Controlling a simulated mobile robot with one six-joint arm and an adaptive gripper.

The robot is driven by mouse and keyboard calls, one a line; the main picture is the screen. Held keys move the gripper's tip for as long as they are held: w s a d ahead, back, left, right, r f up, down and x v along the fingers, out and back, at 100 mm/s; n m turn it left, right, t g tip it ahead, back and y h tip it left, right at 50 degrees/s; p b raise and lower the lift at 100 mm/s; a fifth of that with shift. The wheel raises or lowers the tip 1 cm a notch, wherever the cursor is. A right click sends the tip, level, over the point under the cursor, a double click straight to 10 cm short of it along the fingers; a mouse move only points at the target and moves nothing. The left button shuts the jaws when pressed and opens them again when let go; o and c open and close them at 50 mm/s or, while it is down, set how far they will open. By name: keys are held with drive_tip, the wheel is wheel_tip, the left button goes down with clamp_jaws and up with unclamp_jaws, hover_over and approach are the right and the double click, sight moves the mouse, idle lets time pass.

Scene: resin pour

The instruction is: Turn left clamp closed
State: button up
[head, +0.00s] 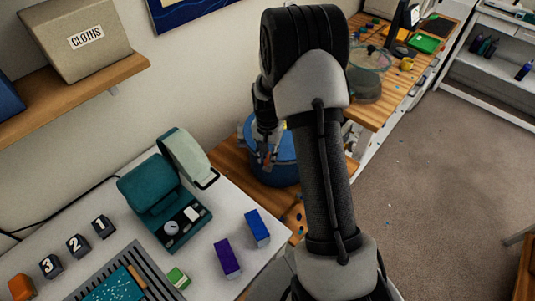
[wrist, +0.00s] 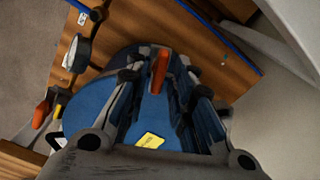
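A blue pressure pot (head: 280,169) stands on the wooden bench, partly hidden by my arm. In the wrist view its blue lid (wrist: 118,130) lies below my gripper. An orange-red clamp handle (wrist: 160,70) shows between the fingertips of my gripper (wrist: 163,62), pointing up the picture. The fingers are spread either side of it and do not appear to press on it. A second clamp with an orange handle (wrist: 40,115) is at the lid's left edge in the wrist view. I cannot tell which clamp is the left one. My gripper (head: 267,150) is at the pot in the head view.
A round gauge (wrist: 78,53) stands at the pot's edge. A yellow label (wrist: 150,140) is on the lid.

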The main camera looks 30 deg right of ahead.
sight(268, 157)
drive_tip(key=shift+o, duration=0.5)
drive_tip(key=shift+r, duration=0.1)
wheel_tip(268, 157, up, 12)
idle(0.5)
